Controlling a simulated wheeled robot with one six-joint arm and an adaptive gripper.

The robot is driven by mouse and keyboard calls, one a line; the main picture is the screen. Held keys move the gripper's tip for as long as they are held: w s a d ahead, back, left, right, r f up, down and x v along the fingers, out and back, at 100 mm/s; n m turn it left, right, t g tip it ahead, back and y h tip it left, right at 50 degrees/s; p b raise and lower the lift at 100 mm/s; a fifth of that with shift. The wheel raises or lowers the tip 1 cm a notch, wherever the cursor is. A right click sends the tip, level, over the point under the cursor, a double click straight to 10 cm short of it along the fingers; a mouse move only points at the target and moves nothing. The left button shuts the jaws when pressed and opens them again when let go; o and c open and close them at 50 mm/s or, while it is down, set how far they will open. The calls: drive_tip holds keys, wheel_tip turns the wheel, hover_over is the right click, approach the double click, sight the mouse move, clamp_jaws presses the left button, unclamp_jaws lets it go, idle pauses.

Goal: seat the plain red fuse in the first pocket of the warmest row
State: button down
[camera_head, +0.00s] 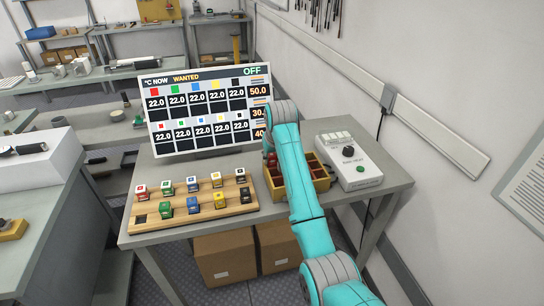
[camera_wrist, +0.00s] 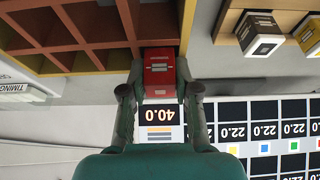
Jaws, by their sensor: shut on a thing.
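My gripper (camera_wrist: 158,90) is shut on a red fuse (camera_wrist: 158,70) with a pale label, in the wrist view. In the head view my gripper is mostly hidden behind my arm, by the left side of a yellow compartment box (camera_head: 322,186). The wooden rack (camera_head: 190,216) stands left of it, with two rows of coloured fuses. Its front row has a dark empty pocket (camera_head: 141,219) at the left end; green, blue, yellow and black fuses fill the rest. A red fuse (camera_head: 140,193) heads the back row. The screen (camera_head: 207,110) shows "OFF", several 22.0 readings and 50.0 at upper right.
The box's compartments also show in the wrist view (camera_wrist: 60,35). A white tester (camera_head: 355,165) with a black knob stands right of the box. The grey table (camera_head: 375,195) ends at a wall on the right. Its front edge is clear.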

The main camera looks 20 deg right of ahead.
drive_tip(key=c, duration=0.8)
unclamp_jaws()
drive_tip(key=shift+o, duration=0.2)
drive_tip(key=v, duration=1.2)
drive_tip(key=shift+w, duration=0.1)
